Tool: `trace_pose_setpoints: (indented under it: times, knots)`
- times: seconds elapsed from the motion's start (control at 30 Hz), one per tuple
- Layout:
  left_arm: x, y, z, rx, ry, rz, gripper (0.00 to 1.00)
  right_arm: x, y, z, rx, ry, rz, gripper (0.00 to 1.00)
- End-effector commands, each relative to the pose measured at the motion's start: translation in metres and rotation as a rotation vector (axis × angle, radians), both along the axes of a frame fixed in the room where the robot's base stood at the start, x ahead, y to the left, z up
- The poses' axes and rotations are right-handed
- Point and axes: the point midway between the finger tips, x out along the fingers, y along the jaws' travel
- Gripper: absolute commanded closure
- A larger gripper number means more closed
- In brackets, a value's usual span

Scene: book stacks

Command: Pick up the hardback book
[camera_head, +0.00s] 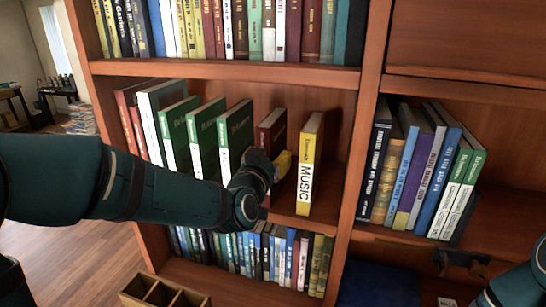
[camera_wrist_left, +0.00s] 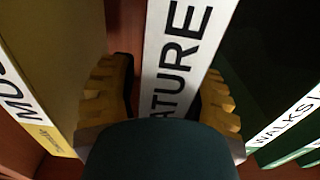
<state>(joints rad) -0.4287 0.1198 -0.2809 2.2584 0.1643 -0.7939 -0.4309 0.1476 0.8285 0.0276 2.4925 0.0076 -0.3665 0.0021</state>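A hardback book with a red-brown cover (camera_head: 271,130) stands upright on the middle shelf, between the green books and a yellow MUSIC book. In the head view my left gripper (camera_head: 275,168) is at its front and hides most of its spine. In the left wrist view, a white spine lettered "ATURE" (camera_wrist_left: 172,70) stands between the two yellow fingers of my left gripper (camera_wrist_left: 165,100). The fingers are apart, one on each side of the book, with a narrow gap at the left finger. My right gripper (camera_head: 462,262) is low at the right, dark and partly seen; its finger state is unclear.
The yellow MUSIC book (camera_head: 309,165) stands close on the right, and green books (camera_head: 236,135) stand on the left. A shelf divider (camera_head: 362,150) separates the compartments. A wooden divided box (camera_head: 165,292) is below.

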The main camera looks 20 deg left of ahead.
Motion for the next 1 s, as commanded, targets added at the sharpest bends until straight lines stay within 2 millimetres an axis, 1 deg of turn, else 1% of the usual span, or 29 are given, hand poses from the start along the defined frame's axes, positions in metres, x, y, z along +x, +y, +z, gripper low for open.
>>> trace_pose_setpoints:
  times: [0.03,0.07,0.1,0.13,0.57,0.73,0.8,1.0]
  knots:
    - [0.000,0.000,0.000,0.000,0.000,0.000,0.74,0.000,0.000,0.000,0.000,0.000,0.000,1.00]
    - [0.000,0.000,0.000,0.000,0.000,0.000,0.84,0.000,0.000,0.000,0.000,0.000,0.000,1.00]
    - [0.000,0.000,0.000,0.000,0.000,0.000,0.98,0.000,0.000,0.000,0.000,0.000,0.000,1.00]
    - [0.000,0.000,0.000,0.000,0.000,0.000,1.00,0.000,0.000,0.000,0.000,0.000,0.000,1.00]
    - [0.000,0.000,0.002,0.000,-0.005,0.000,1.00,0.000,0.000,0.000,0.000,0.000,0.000,1.00]
    - [-0.003,0.000,0.007,-0.001,-0.006,0.001,1.00,0.000,0.000,-0.001,0.000,0.000,0.000,1.00]
    - [-0.005,0.000,0.011,-0.002,-0.006,0.001,1.00,0.000,0.000,-0.001,0.000,0.000,0.000,1.00]
    - [-0.004,0.001,0.042,-0.003,-0.007,0.001,1.00,0.000,0.000,0.005,0.001,0.000,0.000,1.00]
